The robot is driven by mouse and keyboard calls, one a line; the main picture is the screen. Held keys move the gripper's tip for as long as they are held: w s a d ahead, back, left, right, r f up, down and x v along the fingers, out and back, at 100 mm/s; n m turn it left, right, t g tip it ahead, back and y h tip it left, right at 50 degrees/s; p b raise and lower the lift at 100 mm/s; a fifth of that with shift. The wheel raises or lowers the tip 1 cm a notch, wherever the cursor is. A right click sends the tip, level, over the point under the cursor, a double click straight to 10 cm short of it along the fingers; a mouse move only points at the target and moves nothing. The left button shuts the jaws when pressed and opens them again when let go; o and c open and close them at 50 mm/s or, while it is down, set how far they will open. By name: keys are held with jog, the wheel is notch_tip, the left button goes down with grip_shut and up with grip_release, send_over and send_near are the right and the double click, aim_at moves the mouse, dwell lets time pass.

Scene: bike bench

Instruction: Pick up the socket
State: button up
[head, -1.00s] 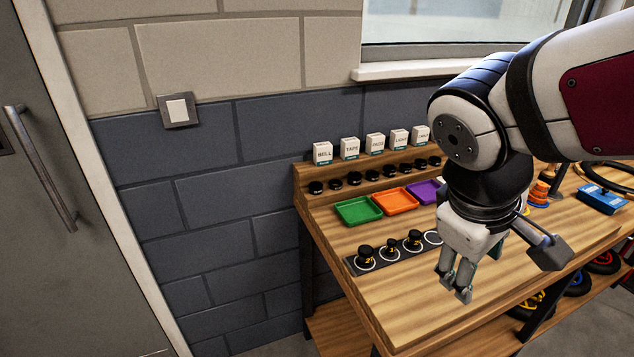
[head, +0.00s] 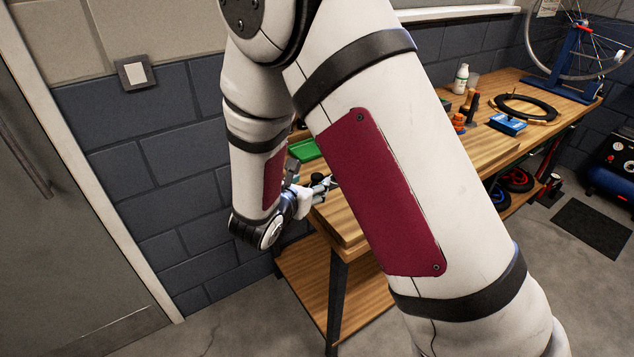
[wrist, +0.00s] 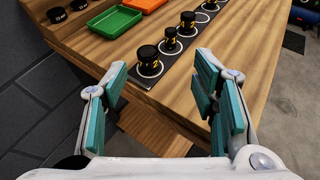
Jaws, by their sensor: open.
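Several black sockets with yellow markings stand upright in white rings on a dark strip (wrist: 143,83) in the wrist view. The nearest socket (wrist: 148,56) is the largest in view, at the strip's near end. A second socket (wrist: 170,42) and a third socket (wrist: 187,22) stand behind it. My gripper (wrist: 162,82) is open and empty, its teal-padded fingers either side of the strip's near end. The nearest socket shows between and beyond the fingertips, apart from them. In the head view my gripper (head: 322,186) is at the bench's left end, and my arm hides the sockets.
A green tray (wrist: 114,21) and an orange tray (wrist: 150,3) lie left of the strip. Black caps (wrist: 57,14) line the shelf at upper left. The wooden bench (head: 480,142) also carries a blue box (head: 507,124) and a black ring (head: 525,107).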

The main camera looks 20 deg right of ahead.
aim_at(315, 180)
jog(key=shift+n+y, duration=0.3)
jog(key=shift+n, duration=0.3)
jog(key=w+f, duration=0.1)
jog(key=w, duration=0.1)
jog(key=w+d+f, duration=0.1)
jog(key=w+f, duration=0.1)
jog(key=w+d+f, duration=0.1)
jog(key=w+f, duration=0.1)
jog(key=shift+w+d, duration=0.25)
jog(key=shift+p+x, duration=0.4)
jog(key=shift+x, duration=2.25)
jog(key=shift+a+f, duration=0.1)
jog(key=shift+c, duration=0.3)
grip_shut()
